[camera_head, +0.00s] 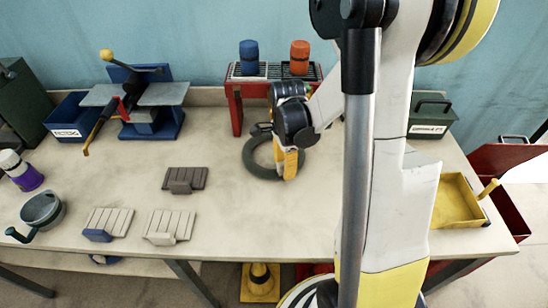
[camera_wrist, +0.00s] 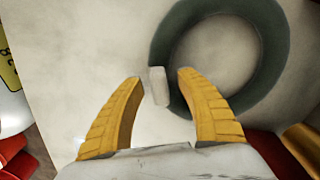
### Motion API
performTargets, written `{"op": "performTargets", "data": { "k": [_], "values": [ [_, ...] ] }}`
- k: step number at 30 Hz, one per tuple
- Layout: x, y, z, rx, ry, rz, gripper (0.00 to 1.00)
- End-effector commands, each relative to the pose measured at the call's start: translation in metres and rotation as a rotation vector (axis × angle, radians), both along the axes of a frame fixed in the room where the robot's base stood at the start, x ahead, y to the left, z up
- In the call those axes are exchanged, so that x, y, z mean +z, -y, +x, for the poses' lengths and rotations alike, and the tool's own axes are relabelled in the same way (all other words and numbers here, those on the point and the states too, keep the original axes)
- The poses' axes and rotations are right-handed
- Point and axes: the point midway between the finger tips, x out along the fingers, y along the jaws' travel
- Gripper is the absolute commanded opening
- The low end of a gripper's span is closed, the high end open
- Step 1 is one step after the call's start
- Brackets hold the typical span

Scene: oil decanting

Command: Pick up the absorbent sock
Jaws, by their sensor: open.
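The absorbent sock appears to be the dark green ring (camera_head: 248,158) lying flat on the table, below the red rack in the head view. It also shows in the wrist view (camera_wrist: 273,55), with a pale tag or sleeve (camera_wrist: 159,86) on its near left side. My gripper (camera_head: 287,167) is over the ring's right side in the head view and hides part of it. In the wrist view its two yellow fingers (camera_wrist: 160,78) are spread open. The pale piece shows between the fingertips. I cannot tell how high the fingers are above the table.
A red rack (camera_head: 236,108) holding a blue cup (camera_head: 249,55) and an orange cup (camera_head: 299,55) stands just behind the ring. A yellow tray (camera_head: 456,200) is at the right. Table around the ring's left is clear.

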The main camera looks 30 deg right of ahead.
Motion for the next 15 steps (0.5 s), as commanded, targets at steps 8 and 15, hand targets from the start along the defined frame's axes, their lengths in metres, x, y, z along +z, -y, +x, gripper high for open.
{"op": "performTargets", "data": {
  "k": [8,15],
  "values": [
    [0.0015,0.0,-0.0002,0.0,0.0,0.0,0.08],
    [0.0015,-0.0001,-0.0003,0.0,0.0,0.0,0.0]
  ]
}}
